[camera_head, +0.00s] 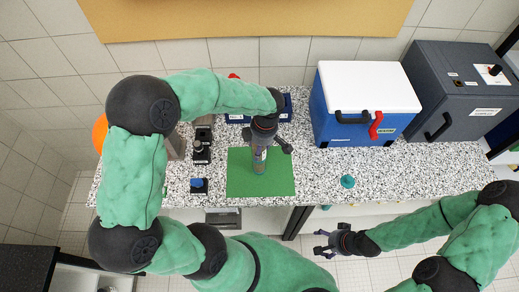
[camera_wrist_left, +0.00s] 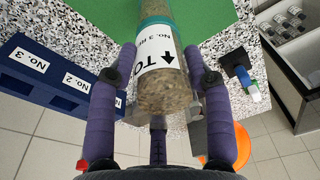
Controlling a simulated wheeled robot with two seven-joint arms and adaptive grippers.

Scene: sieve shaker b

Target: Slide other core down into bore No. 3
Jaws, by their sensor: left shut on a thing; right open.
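My left gripper (camera_head: 263,138) is shut on a speckled grey-brown core (camera_wrist_left: 170,95) above the green mat. The core has a teal band and a white label with an arrow and "No. 3"; one bare stone end faces the left wrist camera. Purple fingers of the left gripper (camera_wrist_left: 157,90) stand on both sides of it. The blue rack (camera_wrist_left: 45,75) shows labels "No. 3" and "No. 2" in the left wrist view. In the head view the rack (camera_head: 287,108) is partly hidden behind my left gripper. My right gripper (camera_head: 327,243) is open and empty, in front of the counter.
The green mat (camera_head: 235,183) lies on the speckled counter (camera_head: 320,178). A blue-and-white cooler box (camera_head: 365,90) and a dark grey case (camera_head: 460,85) stand at the right. Small dark devices (camera_head: 202,150) stand left of the mat. A teal item (camera_head: 347,181) lies near the front edge.

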